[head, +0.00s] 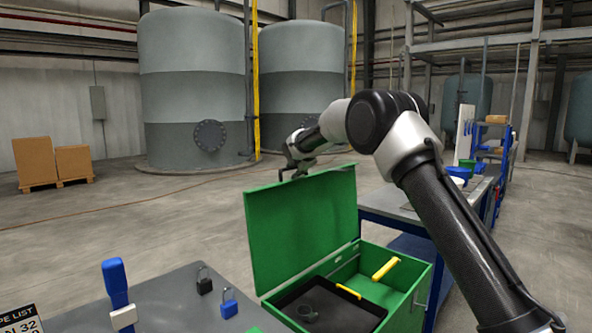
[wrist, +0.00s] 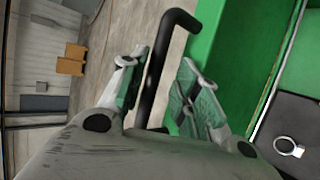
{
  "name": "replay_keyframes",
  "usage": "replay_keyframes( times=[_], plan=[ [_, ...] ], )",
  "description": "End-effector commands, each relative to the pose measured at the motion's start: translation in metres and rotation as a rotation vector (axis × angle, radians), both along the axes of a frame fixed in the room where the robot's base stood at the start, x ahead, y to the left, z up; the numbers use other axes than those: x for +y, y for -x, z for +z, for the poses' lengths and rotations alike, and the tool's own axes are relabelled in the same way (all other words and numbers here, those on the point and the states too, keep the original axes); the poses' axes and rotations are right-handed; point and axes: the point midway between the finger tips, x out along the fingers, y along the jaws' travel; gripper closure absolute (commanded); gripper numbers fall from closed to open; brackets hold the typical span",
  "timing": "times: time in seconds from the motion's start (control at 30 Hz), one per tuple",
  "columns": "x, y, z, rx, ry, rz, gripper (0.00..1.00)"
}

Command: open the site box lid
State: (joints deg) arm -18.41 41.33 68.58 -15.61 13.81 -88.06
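The green site box (head: 421,297) stands at the lower middle of the head view with its lid (head: 300,222) raised steeply, near upright. The lid's green panel also shows in the wrist view (wrist: 215,50). My gripper (head: 291,166) is at the top edge of the lid. In the wrist view my gripper (wrist: 163,80) has its fingers apart, with the lid's black bar handle (wrist: 167,42) between them. Gaps show between the fingers and the bar, so it does not look clamped.
The open box holds a black tray (head: 335,312) and a yellow-handled thing (head: 386,268). A grey table (head: 180,302) at the front left carries padlocks (head: 229,304) and a blue-handled tool (head: 116,283). A blue workbench (head: 383,205) stands behind the box. Floor beyond the lid is clear.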

Motion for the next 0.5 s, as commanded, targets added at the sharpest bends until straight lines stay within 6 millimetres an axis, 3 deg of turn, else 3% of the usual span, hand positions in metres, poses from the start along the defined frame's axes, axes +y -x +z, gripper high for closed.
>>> replay_keyframes(
  times=[0.33,0.5],
  plan=[
    [-0.002,0.003,0.003,-0.001,0.001,-0.002,0.65],
    [-0.007,0.024,0.018,-0.001,0.0,-0.001,0.65]
  ],
)
